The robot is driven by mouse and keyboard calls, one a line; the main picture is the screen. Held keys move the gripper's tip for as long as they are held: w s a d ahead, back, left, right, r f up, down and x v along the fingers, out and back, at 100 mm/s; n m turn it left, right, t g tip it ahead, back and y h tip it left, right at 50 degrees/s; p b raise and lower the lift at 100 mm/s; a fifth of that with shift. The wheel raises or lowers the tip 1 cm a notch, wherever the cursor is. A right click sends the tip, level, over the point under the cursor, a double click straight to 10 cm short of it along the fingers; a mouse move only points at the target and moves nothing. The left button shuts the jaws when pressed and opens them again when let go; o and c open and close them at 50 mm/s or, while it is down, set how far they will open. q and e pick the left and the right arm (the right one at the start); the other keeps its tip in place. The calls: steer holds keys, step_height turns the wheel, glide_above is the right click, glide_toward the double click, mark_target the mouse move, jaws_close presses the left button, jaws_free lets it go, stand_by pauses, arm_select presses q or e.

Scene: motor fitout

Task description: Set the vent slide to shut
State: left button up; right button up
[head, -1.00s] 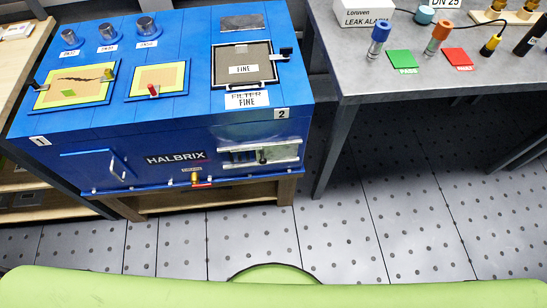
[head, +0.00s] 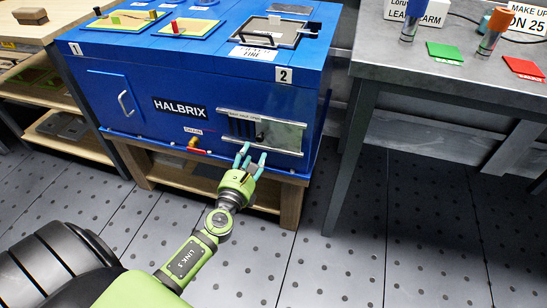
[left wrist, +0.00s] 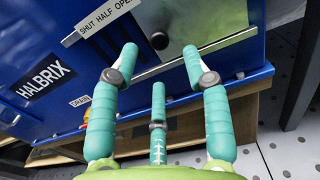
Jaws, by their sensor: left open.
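The vent slide (head: 285,136) is a silver plate between two rails on the front of the blue machine, with dark slots bare to its left. Its dark knob (head: 260,136) also shows in the left wrist view (left wrist: 159,40). A label strip above reads SHUT, HALF, OPEN (left wrist: 103,18). My left gripper (head: 250,157) has its teal fingers spread, empty, just in front of and below the slide. In the left wrist view the knob lies beyond and between the two upper fingertips (left wrist: 159,62), with no clear contact. My right gripper is not in view.
The blue HALBRIX machine (head: 180,108) stands on a wooden bench (head: 291,205). A drain valve with red handle (head: 196,150) sits left of the slide. A door handle (head: 125,104) juts out farther left. A grey table (head: 440,85) stands to the right.

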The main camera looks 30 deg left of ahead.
mark_target(259, 139)
arm_select(q)
steer(key=x, duration=0.7)
steer(key=shift+s+a, duration=0.1)
jaws_close()
